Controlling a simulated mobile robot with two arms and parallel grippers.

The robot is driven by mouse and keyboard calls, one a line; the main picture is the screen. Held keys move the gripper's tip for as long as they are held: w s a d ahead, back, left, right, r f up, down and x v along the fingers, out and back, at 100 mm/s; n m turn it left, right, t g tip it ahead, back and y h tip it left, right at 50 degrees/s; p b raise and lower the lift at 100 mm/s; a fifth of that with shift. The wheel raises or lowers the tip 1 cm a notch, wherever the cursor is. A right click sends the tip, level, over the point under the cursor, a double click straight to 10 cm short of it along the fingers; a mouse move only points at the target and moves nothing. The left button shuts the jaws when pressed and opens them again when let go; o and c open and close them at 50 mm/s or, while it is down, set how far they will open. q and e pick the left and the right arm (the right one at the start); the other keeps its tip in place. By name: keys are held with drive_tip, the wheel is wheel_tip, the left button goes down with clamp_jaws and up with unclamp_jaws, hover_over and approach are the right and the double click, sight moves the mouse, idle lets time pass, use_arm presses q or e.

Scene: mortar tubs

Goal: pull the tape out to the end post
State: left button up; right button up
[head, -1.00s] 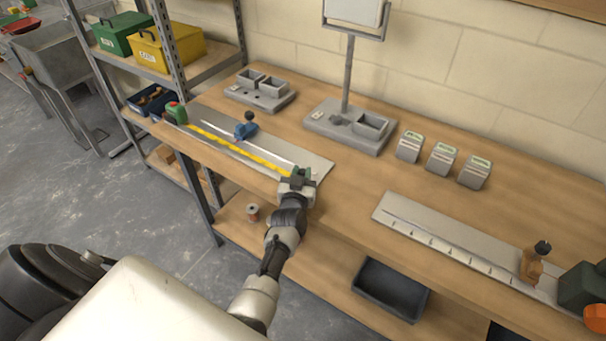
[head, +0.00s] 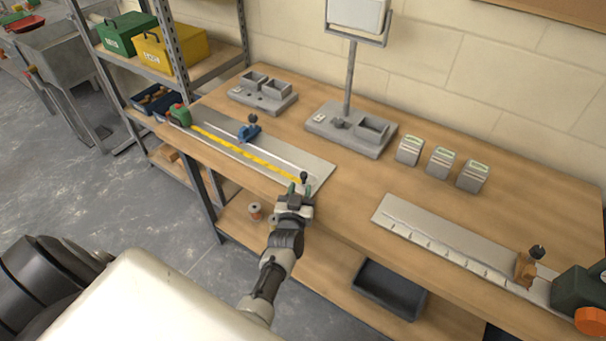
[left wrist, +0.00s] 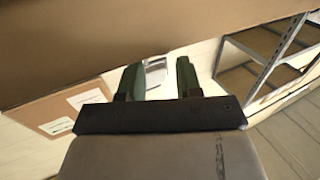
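The yellow tape (head: 240,151) lies along the left grey board (head: 318,170), from the green tape case (head: 180,116) at its far left end to its near right end. A dark post with a round knob (head: 304,177) stands there; the tape's end is close to it, but I cannot tell whether it is hooked on. My left gripper (head: 300,189) is just in front of the post, at the table's front edge. In the left wrist view its green fingers (left wrist: 158,78) stand apart with no tape visible between them. My right gripper is out of view.
A blue slider (head: 249,130) with a black knob sits on the left board. A second board (head: 430,226) with a wooden slider (head: 525,267) lies at the right. A scale-like stand (head: 345,130) and small grey blocks (head: 441,162) stand behind. The table's middle is clear.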

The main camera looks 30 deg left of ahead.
use_arm(q)
drive_tip(key=shift+p+v, duration=0.85)
drive_tip(key=shift+v, duration=2)
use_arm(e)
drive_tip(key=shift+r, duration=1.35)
